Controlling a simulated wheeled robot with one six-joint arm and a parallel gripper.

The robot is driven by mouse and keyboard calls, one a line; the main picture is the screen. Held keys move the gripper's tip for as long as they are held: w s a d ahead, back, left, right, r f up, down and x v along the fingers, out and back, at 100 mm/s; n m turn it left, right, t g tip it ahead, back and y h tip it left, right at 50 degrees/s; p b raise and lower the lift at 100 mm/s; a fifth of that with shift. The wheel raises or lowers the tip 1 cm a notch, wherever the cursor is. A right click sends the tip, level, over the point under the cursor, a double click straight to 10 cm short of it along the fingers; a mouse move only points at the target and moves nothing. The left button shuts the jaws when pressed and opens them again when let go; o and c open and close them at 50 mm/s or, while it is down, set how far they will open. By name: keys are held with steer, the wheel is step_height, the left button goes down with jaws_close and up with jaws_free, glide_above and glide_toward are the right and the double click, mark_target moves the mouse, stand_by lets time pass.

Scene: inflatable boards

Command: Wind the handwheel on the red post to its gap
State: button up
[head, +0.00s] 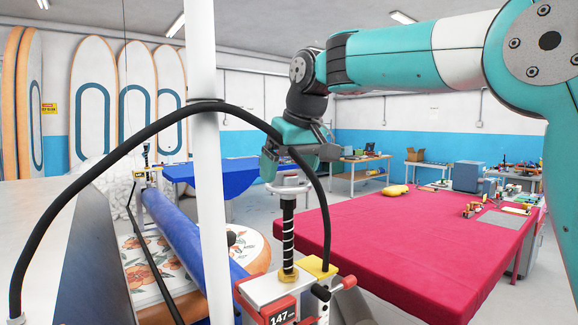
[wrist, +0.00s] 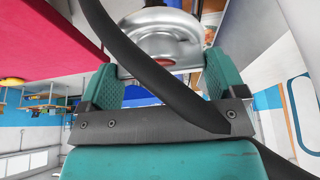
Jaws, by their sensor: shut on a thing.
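The silver handwheel (head: 291,188) sits on top of a black-and-white banded screw (head: 288,228). The screw rises from a brass collar on a pale housing with red parts (head: 280,311) and a display reading 147. My gripper (head: 288,168) is shut on the handwheel's rim from above. In the wrist view the wheel (wrist: 158,22) shows between my two green fingers (wrist: 160,72). A black hose crosses in front of it there and hides part of the rim. The gap under the screw is hidden in both views.
The black hose (head: 115,150) arches past a white pole (head: 206,150) and down close beside the screw. A blue roller (head: 185,230) and a printed board lie left of it. A red-covered table (head: 400,235) fills the right. A second post (head: 146,157) stands farther back.

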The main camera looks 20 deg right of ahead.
steer(key=o, duration=0.6)
steer(key=shift+o, duration=0.2)
steer(key=p+v, duration=0.7)
steer(key=v, duration=1)
steer(key=shift+r+p, duration=0.2)
steer(key=shift+p, duration=0.15)
steer(key=shift+s, duration=0.1)
